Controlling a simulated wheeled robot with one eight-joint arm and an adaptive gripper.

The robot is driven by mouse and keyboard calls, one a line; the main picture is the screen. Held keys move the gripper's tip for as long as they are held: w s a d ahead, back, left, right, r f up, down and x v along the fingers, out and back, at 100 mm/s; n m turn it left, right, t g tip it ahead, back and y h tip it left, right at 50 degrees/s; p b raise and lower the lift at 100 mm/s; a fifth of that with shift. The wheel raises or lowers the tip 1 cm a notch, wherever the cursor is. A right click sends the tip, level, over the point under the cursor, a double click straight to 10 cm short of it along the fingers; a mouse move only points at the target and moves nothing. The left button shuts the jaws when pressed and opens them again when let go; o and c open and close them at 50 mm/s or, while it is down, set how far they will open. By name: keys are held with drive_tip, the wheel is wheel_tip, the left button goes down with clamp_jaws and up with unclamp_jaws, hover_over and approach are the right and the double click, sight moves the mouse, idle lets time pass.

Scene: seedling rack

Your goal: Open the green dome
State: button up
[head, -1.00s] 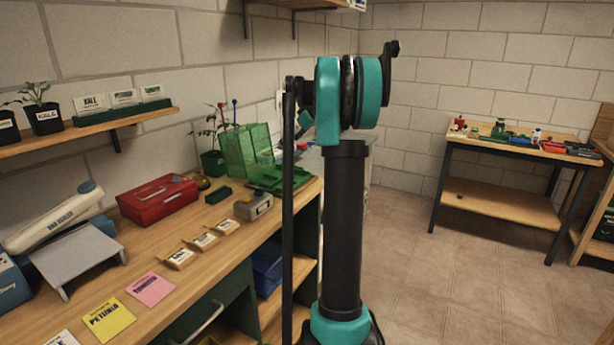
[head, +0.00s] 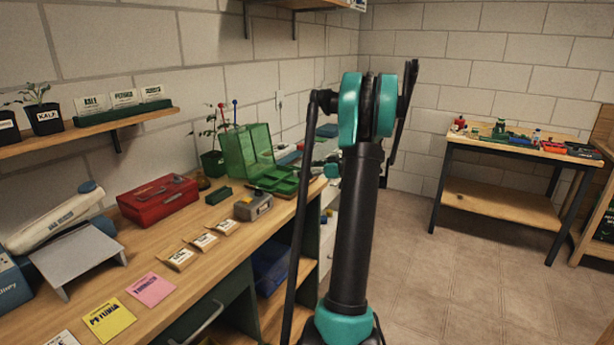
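The green dome (head: 248,152) is a see-through green cover at the back of the workbench, near the wall. It stands up, tilted back, hinged open from its low green tray (head: 284,184). The tray lies open in front and to the right of it, and its right end is close to my arm in the picture. My arm rises in the right half of the view. A small teal part of it shows just left of the upright link. I cannot make out the gripper's fingers; they seem hidden behind the arm or outside the picture.
A red toolbox (head: 158,199), a grey device (head: 254,206), seed packets (head: 203,241) and a potted plant (head: 213,161) stand on the workbench (head: 207,277). A second table (head: 524,148) with small items is at the far right. The floor between is clear.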

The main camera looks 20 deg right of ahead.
drive_tip(key=shift+s+d+f+t+y, duration=0.1)
drive_tip(key=shift+f+t+y, duration=0.1)
drive_tip(key=shift+f, duration=0.4)
drive_tip(key=shift+s+d+f+t+y, duration=0.1)
drive_tip(key=shift+f+t+y, duration=0.1)
drive_tip(key=shift+f, duration=0.35)
